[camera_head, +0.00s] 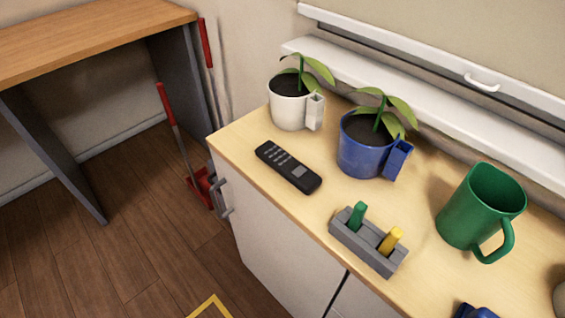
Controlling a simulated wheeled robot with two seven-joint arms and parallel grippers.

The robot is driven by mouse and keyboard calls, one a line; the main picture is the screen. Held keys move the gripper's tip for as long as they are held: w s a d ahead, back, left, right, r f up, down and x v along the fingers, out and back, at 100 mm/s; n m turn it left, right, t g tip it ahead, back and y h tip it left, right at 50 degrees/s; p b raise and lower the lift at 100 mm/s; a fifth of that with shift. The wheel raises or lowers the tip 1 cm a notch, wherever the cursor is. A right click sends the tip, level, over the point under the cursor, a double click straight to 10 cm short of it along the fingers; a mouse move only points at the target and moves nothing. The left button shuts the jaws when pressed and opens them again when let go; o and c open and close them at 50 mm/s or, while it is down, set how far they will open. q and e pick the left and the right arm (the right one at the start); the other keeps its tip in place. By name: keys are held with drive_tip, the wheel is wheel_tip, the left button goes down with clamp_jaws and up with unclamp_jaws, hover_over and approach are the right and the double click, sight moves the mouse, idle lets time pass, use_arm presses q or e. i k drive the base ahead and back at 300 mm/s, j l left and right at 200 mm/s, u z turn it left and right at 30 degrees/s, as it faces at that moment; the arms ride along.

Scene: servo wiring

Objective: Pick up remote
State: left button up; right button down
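A black remote (288,167) with light buttons lies flat on the light wood top of a white cabinet (262,235). It lies diagonally near the cabinet's front left edge, in front of the potted plants and apart from them. Nothing covers it. Neither of my grippers shows in the head view.
A white potted mug (289,108) and a blue potted mug (364,148) stand behind the remote. A grey holder (366,242) with green and yellow pieces sits to its right. A green mug (477,208) is farther right. A red-handled tool (186,150) leans left of the cabinet.

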sight(305, 179)
drive_tip(key=i+j+z, duration=0.5)
drive_tip(key=j+z, duration=0.35)
drive_tip(key=j, duration=0.2)
drive_tip(key=i+j+z, duration=0.1)
drive_tip(key=j+z, duration=0.3)
drive_tip(key=j, duration=0.2)
drive_tip(key=j+z, duration=0.45)
drive_tip(key=j, duration=0.2)
drive_tip(key=j+z, duration=0.4)
drive_tip(key=j, duration=0.3)
drive_tip(key=i+l, duration=0.1)
drive_tip(key=l, duration=0.55)
